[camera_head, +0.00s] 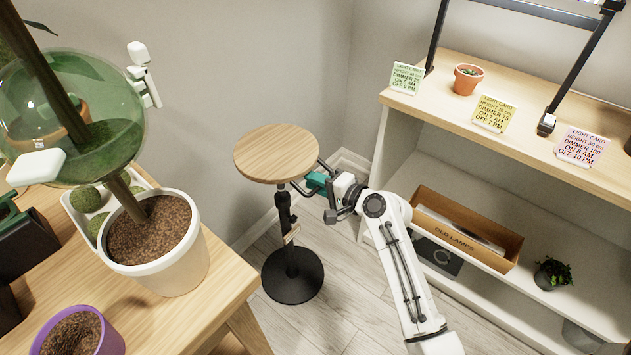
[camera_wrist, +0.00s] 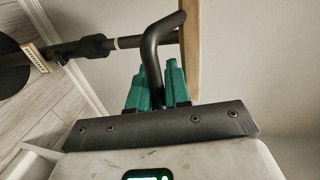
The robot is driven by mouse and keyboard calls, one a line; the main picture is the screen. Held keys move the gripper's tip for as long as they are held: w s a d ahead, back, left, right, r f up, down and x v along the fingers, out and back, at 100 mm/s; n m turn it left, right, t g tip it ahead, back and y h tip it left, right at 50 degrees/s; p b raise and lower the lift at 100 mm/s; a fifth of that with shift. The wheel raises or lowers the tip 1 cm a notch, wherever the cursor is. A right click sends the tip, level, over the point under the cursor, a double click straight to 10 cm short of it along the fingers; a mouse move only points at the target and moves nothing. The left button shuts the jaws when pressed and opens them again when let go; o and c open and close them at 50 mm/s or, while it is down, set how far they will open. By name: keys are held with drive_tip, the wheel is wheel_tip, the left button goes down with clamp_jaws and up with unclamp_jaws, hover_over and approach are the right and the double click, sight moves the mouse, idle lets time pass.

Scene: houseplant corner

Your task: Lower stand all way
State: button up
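The stand has a round wooden top (camera_head: 277,153), a black post (camera_head: 286,215) and a round black base (camera_head: 292,277). It stands upright on the floor. My gripper (camera_head: 317,182) is just under the right edge of the top, with teal fingers. The top's edge (camera_wrist: 191,45) shows close beside the fingers. A pale scale tag (camera_wrist: 35,58) is on the post.
A wooden table with a white pot (camera_head: 160,262) and a glass globe (camera_head: 80,115) is at left. A shelf unit at right holds light cards (camera_head: 493,113), a small terracotta pot (camera_head: 467,79) and an "old lamps" box (camera_head: 465,232). Floor is clear around the stand's base.

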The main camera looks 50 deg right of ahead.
clamp_jaws()
drive_tip(key=shift+f, duration=0.1)
wheel_tip(320, 180, down, 15)
drive_tip(key=b, duration=1)
drive_tip(key=shift+o, duration=1.1)
unclamp_jaws()
drive_tip(key=shift+r, duration=0.2)
drive_tip(key=p+v, duration=0.1)
drive_tip(key=v, duration=0.9)
drive_tip(key=shift+s+p, duration=0.4)
